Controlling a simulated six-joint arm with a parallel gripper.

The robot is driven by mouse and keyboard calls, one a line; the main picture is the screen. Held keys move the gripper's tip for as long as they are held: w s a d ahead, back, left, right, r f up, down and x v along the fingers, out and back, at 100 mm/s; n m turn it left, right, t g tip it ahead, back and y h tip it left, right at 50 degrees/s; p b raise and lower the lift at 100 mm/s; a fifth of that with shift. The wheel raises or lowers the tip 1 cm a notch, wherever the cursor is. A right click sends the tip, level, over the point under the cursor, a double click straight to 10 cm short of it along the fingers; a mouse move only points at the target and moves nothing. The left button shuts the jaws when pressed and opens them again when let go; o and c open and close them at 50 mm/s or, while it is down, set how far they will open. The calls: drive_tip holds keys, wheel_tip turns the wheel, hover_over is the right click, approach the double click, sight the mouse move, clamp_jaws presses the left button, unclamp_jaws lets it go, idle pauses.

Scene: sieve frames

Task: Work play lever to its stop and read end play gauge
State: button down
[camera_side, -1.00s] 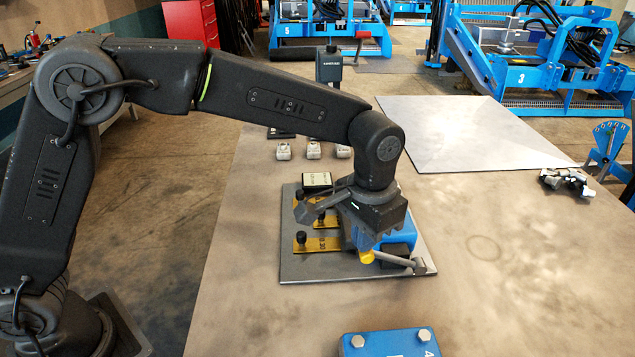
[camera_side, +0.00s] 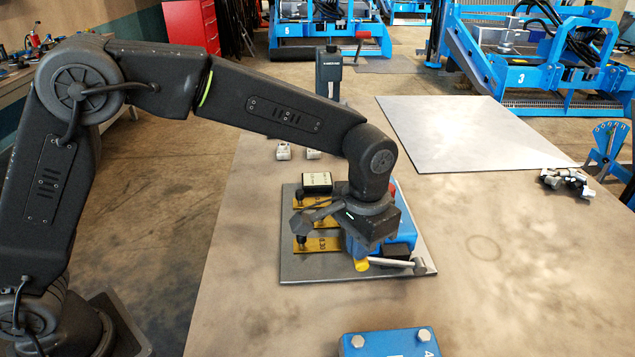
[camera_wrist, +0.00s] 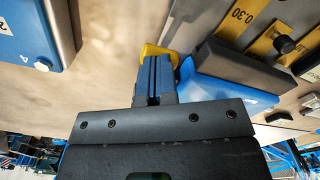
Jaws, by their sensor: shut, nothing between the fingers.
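My gripper (camera_side: 357,257) is shut and points down over the near part of a grey fixture plate (camera_side: 300,268). Its closed fingers (camera_wrist: 157,75) show in the wrist view, with nothing between them. A yellow end piece (camera_side: 361,265) sits at the fingertips; it also shows behind them in the wrist view (camera_wrist: 149,51). I cannot tell if they touch. A metal lever rod (camera_side: 392,262) runs right from it to the plate's right corner. A small black box with a pale face (camera_side: 317,181), perhaps the gauge, stands at the plate's back; its reading is illegible.
Brass strips (camera_side: 322,245) with black knobs lie on the plate; one reads 0.30 in the wrist view. A blue block (camera_side: 398,229) stands right of my gripper. A blue box (camera_side: 390,346) is in front.

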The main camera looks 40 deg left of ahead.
drive_tip(key=shift+f, duration=0.1)
drive_tip(key=shift+s+a+f, duration=0.1)
drive_tip(key=shift+a+f, duration=0.05)
drive_tip(key=shift+f, duration=0.35)
drive_tip(key=shift+r, duration=0.1)
idle(0.5)
drive_tip(key=shift+r, duration=1.45)
drive_tip(key=shift+w+d+r, duration=0.25)
drive_tip(key=shift+r, duration=0.45)
drive_tip(key=shift+w+d+r, duration=0.2)
drive_tip(key=shift+r, duration=0.6)
